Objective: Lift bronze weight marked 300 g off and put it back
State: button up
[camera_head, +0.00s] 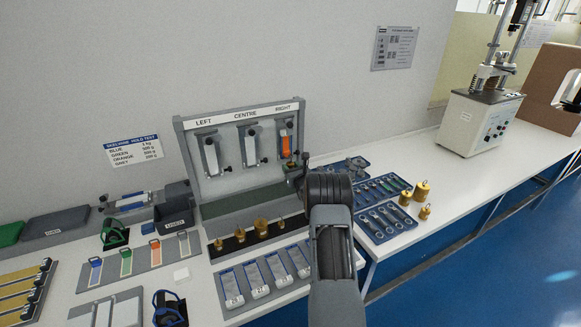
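Several bronze weights stand in a row on a dark strip in front of the hanging board, one of them (261,228) near the middle. Three more brass-coloured weights, the largest (421,190) among them, stand on the bench to the right. No gram marking is readable on any weight. An orange strip (286,141) hangs at the RIGHT station of the board (226,185), with a small bronze-coloured thing (291,164) just below it. My gripper (299,168) is up at this lower end, mostly hidden behind my arm. Its fingers and any hold are not clear.
Blue trays (383,222) of metal parts lie right of my arm. Several blue-and-white sample strips (254,279) lie in front of the weights. A grey tester (480,122) stands farther right. A black USED bin (174,211) is left of the board.

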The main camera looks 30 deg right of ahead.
aim_at(292, 165)
grip_shut()
jog(key=shift+r, duration=0.45)
dwell(0.6)
jog(key=shift+s+r+b, duration=0.15)
jog(key=shift+r+b, duration=0.15)
jog(key=shift+b, duration=0.3)
jog(key=shift+s+a+b, duration=0.15)
jog(key=shift+s+b, duration=0.2)
jog(key=shift+s, duration=0.65)
dwell(1.2)
jog(key=shift+s+a+r+b, duration=0.15)
jog(key=shift+s+b, duration=0.1)
jog(key=shift+s, duration=0.7)
jog(key=shift+s+a+f+b, duration=0.15)
jog(key=shift+s+b, duration=0.1)
jog(key=shift+s, duration=0.7)
jog(key=shift+r, duration=0.15)
